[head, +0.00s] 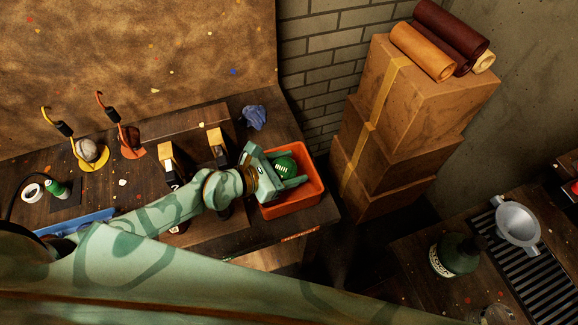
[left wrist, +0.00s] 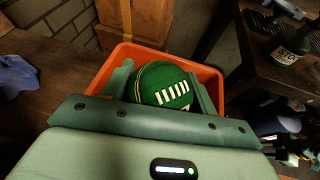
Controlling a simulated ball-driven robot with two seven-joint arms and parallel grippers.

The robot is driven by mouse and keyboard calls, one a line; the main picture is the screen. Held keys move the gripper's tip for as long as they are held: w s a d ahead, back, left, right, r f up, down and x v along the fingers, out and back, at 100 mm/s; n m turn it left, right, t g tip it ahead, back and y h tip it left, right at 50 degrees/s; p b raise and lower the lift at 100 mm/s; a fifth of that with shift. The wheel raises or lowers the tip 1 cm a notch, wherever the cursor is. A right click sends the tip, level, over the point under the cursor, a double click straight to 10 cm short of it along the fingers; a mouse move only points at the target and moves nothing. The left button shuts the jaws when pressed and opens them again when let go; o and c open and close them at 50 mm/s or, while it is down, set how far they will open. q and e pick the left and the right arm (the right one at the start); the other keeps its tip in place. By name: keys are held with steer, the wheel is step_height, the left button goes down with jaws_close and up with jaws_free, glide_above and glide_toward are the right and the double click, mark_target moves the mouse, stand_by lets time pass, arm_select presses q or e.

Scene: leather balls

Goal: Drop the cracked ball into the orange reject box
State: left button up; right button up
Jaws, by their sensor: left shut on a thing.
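A green ball (head: 285,167) with white lacing sits between the fingers of my left gripper (head: 289,177), which is shut on it. The ball also shows in the left wrist view (left wrist: 163,87); I cannot make out a crack on it. The orange box (head: 318,200) stands at the right end of the workbench. The gripper and ball are over the box opening, and its orange rim shows around them in the left wrist view (left wrist: 124,52). The ball's height above the box floor is hard to tell. My right gripper is not in view.
A blue cloth (head: 254,117) lies behind the box. Stacked cardboard boxes (head: 400,125) rise to the right.

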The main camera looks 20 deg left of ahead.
arm_select(q)
steer(key=o, duration=0.9)
steer(key=shift+s+f, duration=0.2)
steer(key=shift+f, duration=0.15)
steer(key=shift+o, duration=0.7)
steer(key=shift+f, duration=0.15)
steer(key=shift+s+a+r+p, duration=0.2)
steer(key=shift+r+p, duration=0.1)
steer(key=shift+r, duration=0.15)
steer(key=shift+s+a+r+p, duration=0.15)
steer(key=shift+a+r+p, duration=0.1)
steer(key=shift+r, duration=0.15)
steer(key=v, duration=1.1)
steer(key=shift+w+r+p, duration=0.15)
steer(key=shift+r+p, duration=0.15)
steer(key=shift+p, duration=0.15)
steer(key=shift+d, duration=0.1)
